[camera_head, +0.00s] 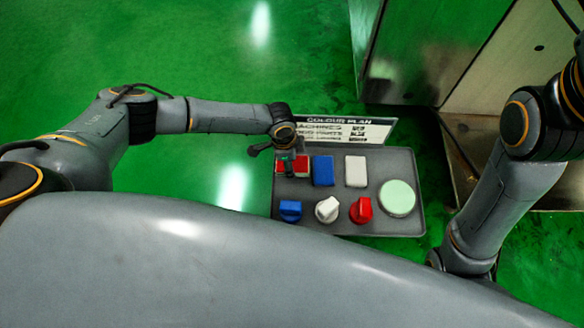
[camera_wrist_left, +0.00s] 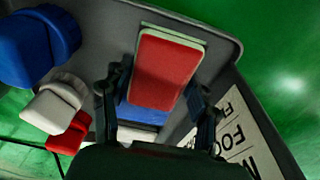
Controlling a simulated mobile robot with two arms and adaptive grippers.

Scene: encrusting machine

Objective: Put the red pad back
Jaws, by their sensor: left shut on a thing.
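The red pad (camera_head: 303,169) is at the left end of the back row on the grey panel (camera_head: 350,220). My left gripper (camera_head: 286,168) is over it from above and hides its middle. In the left wrist view the red pad (camera_wrist_left: 167,72) lies between the two fingers of my left gripper (camera_wrist_left: 157,100), which is shut on it. A pale edge shows along the pad's far and right sides. Whether the pad touches the panel or is slightly above it, I cannot tell. My right arm is at the right; its gripper is not visible.
A blue pad (camera_head: 323,171) and a white pad (camera_head: 356,171) stand right of the red one. In front are blue (camera_head: 290,211), white (camera_head: 327,210) and red (camera_head: 361,210) knobs, and a pale green round button (camera_head: 397,198). A sign (camera_head: 340,130) stands behind.

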